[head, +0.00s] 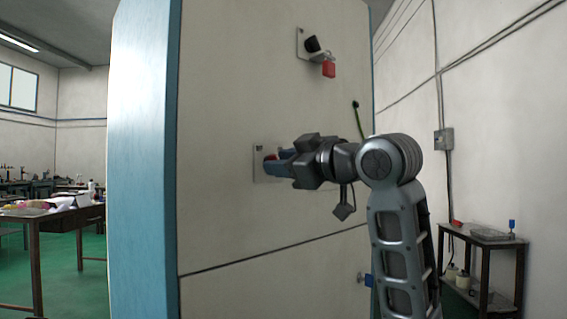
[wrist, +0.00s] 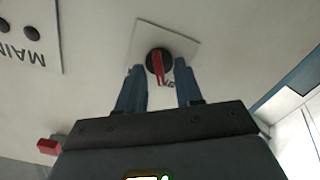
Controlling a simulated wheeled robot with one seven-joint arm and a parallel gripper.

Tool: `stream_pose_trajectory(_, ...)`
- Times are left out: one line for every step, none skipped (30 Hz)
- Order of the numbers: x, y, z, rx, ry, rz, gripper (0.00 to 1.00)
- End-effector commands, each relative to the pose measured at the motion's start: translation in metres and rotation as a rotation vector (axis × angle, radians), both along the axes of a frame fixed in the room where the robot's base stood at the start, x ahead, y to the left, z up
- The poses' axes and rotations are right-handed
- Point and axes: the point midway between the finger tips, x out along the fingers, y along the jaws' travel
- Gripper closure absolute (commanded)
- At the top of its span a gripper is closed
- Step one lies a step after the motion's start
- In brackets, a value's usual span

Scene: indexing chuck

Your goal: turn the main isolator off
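A rotary switch with a red handle on a round black base (wrist: 158,64) sits on a pale square plate (wrist: 185,43) on the cabinet face. In the wrist view its handle points down the picture, and part of some lettering shows beside the handle. In the head view the plate (head: 259,174) is mostly behind my gripper. My gripper (head: 276,162) is at this switch. In the wrist view its two blue fingertips (wrist: 158,78) stand apart, one on each side of the handle, with gaps. Another plate (wrist: 28,40) reads "MAIN", upside down, with black dots.
A side table (head: 484,240) stands right of the cabinet, a workbench (head: 50,217) left.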

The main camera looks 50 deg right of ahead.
Motion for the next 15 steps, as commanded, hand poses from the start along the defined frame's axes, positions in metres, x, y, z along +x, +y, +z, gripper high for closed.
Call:
stream_pose_trajectory(0.0,0.0,0.0,0.0,0.0,0.0,0.65)
stream_pose_trajectory(0.0,0.0,0.0,0.0,0.0,0.0,0.65)
stream_pose_trajectory(0.0,0.0,0.0,0.0,0.0,0.0,0.65)
stream_pose_trajectory(0.0,0.0,0.0,0.0,0.0,0.0,0.65)
stream_pose_trajectory(0.0,0.0,0.0,0.0,-0.001,-0.001,0.65)
stream_pose_trajectory(-0.001,0.0,0.0,0.0,-0.001,0.0,0.65)
stream_pose_trajectory(-0.003,0.0,0.0,0.0,-0.001,0.0,0.65)
stream_pose_trajectory(-0.004,0.0,0.001,0.0,-0.002,-0.001,0.65)
stream_pose_trajectory(-0.008,0.001,0.0,0.001,-0.002,-0.001,0.65)
stream_pose_trajectory(-0.012,0.001,0.0,0.001,-0.002,-0.001,0.65)
stream_pose_trajectory(-0.016,0.001,0.0,0.0,-0.002,-0.002,0.65)
stream_pose_trajectory(-0.022,0.002,0.0,0.0,-0.003,-0.002,0.65)
stream_pose_trajectory(-0.027,0.003,0.0,0.0,-0.002,-0.002,0.65)
stream_pose_trajectory(-0.033,0.003,0.0,-0.001,-0.003,-0.003,0.65)
stream_pose_trajectory(-0.039,0.004,0.0,-0.001,-0.003,-0.003,0.65)
